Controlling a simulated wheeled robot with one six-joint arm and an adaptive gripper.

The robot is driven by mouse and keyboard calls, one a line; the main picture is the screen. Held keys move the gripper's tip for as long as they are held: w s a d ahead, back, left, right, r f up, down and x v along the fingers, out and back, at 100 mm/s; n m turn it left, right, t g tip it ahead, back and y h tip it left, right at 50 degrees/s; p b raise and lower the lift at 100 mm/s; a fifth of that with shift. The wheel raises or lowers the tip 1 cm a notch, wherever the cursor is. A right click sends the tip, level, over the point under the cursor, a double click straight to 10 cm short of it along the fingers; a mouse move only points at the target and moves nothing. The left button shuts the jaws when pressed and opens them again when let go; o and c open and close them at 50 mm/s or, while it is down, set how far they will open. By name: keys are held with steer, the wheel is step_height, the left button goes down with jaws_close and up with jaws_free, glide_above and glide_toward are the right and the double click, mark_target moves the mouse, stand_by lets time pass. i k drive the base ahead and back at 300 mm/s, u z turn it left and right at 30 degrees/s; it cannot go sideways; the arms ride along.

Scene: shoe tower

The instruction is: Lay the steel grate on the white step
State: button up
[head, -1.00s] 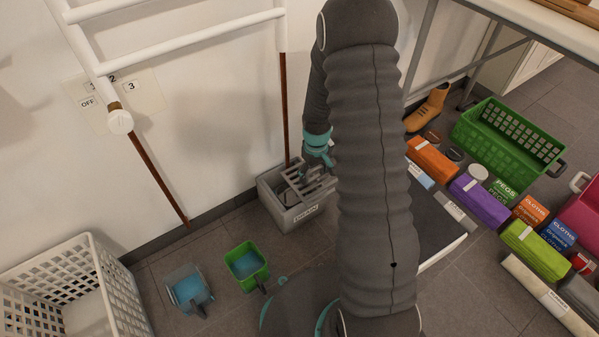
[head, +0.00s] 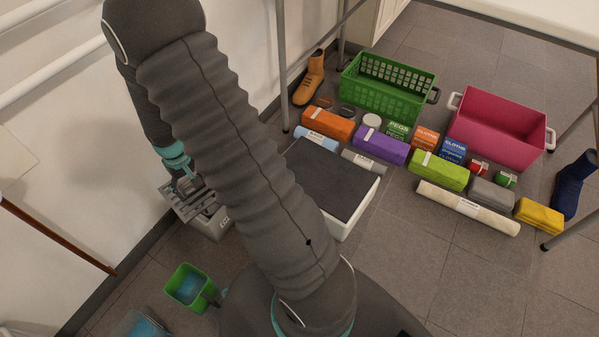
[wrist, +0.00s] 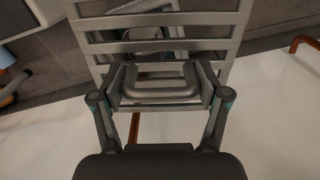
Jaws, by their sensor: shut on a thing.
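My gripper (head: 182,186) is shut on the handle of the steel grate (head: 180,205), a slatted grey metal piece. In the wrist view the grate (wrist: 158,20) spans the top middle, and its looped handle sits between the fingers of my gripper (wrist: 160,84). In the head view the grate is by the left wall, above and overlapping the grey drain box (head: 213,226); the exact gap is unclear. The white step (head: 357,214), with a dark grey top, stands on the floor right of my arm. Its top looks bare; my arm hides its near left part.
Green (head: 388,88) and pink (head: 502,130) baskets stand behind. A green pail (head: 191,288) stands at lower left.

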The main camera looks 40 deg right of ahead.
mark_target(336, 182)
steer(key=u, duration=1.2)
steer(key=k, duration=0.9)
steer(key=z, duration=1.9)
